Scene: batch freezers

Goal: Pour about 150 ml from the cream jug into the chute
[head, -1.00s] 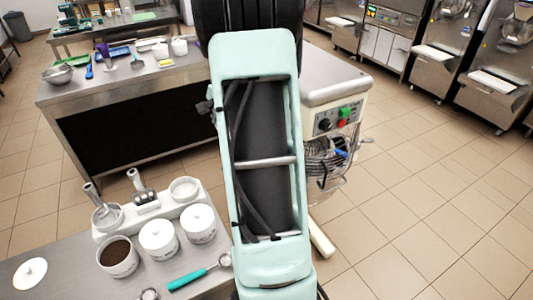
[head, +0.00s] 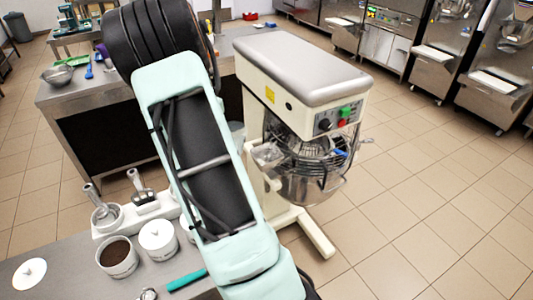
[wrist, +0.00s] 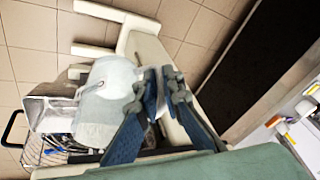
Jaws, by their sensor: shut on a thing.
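The cream jug (wrist: 112,88) is a pale grey-white rounded vessel in the middle left of the wrist view. My gripper (wrist: 160,92), with blue fingers, is shut on the jug at its handle side. The chute (head: 266,155) is a small clear or metallic box at the mixer's bowl guard in the head view. It seems to show in the wrist view as a shiny box (wrist: 48,112) beside and partly behind the jug. I cannot tell the jug's tilt or see its contents. My arm hides the gripper in the head view.
The cream-coloured mixer (head: 300,70) stands on the tiled floor with its wire guard and bowl (head: 315,175). A near counter holds white tubs (head: 158,238) and a scoop stand. A steel table (head: 60,95) stands behind. The floor to the right is clear.

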